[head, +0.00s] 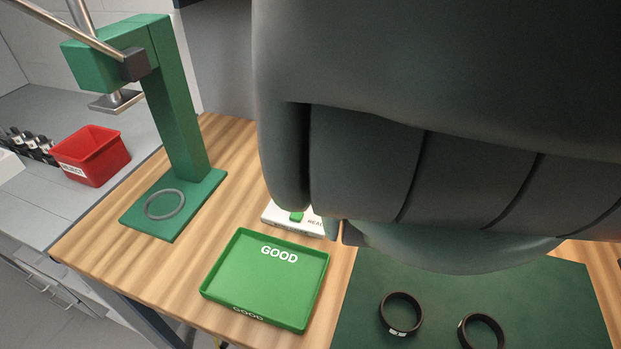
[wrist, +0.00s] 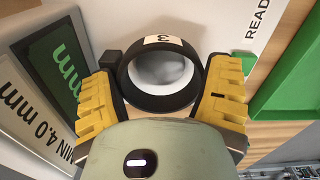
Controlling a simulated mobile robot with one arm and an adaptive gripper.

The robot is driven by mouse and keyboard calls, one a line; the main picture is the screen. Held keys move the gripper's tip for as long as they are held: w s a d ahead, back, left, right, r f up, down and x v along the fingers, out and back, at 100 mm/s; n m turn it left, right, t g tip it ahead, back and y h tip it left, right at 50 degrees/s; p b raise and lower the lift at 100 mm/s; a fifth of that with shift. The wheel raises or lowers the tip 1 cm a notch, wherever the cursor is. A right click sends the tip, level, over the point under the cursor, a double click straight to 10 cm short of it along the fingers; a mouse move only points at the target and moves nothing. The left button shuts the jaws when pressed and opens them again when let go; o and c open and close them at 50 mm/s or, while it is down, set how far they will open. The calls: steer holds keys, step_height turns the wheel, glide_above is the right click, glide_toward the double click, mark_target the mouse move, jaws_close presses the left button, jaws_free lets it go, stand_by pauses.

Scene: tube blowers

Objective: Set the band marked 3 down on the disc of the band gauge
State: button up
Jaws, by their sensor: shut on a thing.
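The black band marked 3 (wrist: 160,103) is between the yellow pads of my gripper (wrist: 166,75) in the wrist view, its number label on the far rim. My gripper is shut on it. A white and grey round surface shows through the band; I cannot tell whether the band touches it. The band gauge (wrist: 222,25) lies beneath, with a display reading mm and a "MIN 4.0 mm" label at the left. In the head view my arm hides the band and most of the gauge (head: 283,218); only its front corner with a green part shows.
The green GOOD tray (head: 262,290) lies in front of the gauge. Two other black bands (head: 400,315) (head: 482,332) lie on the dark green mat (head: 365,285). A green stand (head: 180,125) with a grey ring on its base and a red bin (head: 92,157) are at the left.

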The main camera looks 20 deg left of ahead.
steer(key=shift+f+b, duration=0.35)
steer(key=shift+f, duration=0.1)
steer(key=o, duration=0.9)
steer(key=shift+o, duration=0.2)
